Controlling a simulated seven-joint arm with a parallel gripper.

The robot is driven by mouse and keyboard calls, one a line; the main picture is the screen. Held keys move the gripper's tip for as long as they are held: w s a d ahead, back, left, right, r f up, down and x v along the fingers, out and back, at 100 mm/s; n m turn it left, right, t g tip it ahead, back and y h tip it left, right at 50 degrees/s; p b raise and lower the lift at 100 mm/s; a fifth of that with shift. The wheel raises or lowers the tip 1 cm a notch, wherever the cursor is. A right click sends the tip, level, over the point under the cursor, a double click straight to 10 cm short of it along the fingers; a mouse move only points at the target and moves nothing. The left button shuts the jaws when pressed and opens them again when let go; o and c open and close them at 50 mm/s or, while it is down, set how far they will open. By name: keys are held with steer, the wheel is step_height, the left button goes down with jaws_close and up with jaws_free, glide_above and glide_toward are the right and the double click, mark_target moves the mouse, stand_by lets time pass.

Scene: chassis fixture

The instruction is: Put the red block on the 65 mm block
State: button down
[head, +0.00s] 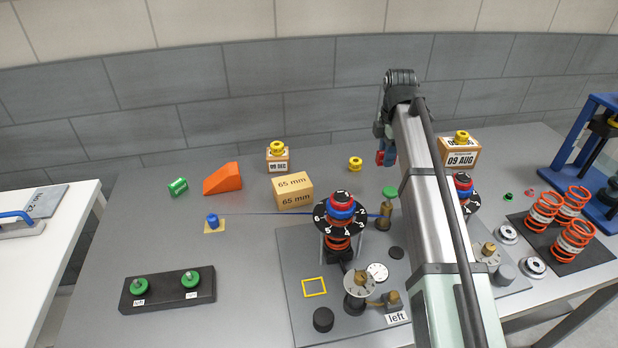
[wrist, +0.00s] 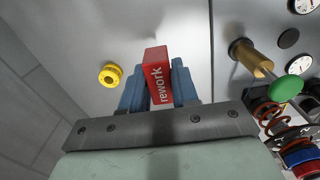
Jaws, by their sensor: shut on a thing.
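The red block (wrist: 157,75), lettered "rework", is held between the blue fingers of my gripper (wrist: 158,88) in the wrist view. In the head view a bit of the red block (head: 380,158) shows below my gripper (head: 386,150), raised above the table; my arm hides part of this. The 65 mm block (head: 293,192) is a tan box resting on the table, to the left of and lower in the picture than my gripper. Its top looks bare. It is not seen in the wrist view.
An orange wedge (head: 223,179) and a green cylinder (head: 178,187) lie left of the 65 mm block. A date block with a yellow knob (head: 277,148) stands behind it. A yellow knob (head: 355,163) lies to its right. A dial-topped spring unit (head: 339,222) stands close in front.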

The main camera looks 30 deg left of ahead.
steer(key=s+a+r+n, duration=0.3)
steer(key=s+a, duration=0.8)
steer(key=a, duration=0.3)
step_height(320, 180, up, 3)
steer(key=m, duration=0.2)
glide_above(292, 182)
steer(key=shift+f, duration=4.65)
steer(key=shift+f, duration=0.15)
steer(key=c, duration=0.8)
jaws_free()
steer(key=shift+c, duration=0.2)
step_height(292, 182, up, 12)
steer(key=shift+r, duration=0.2)
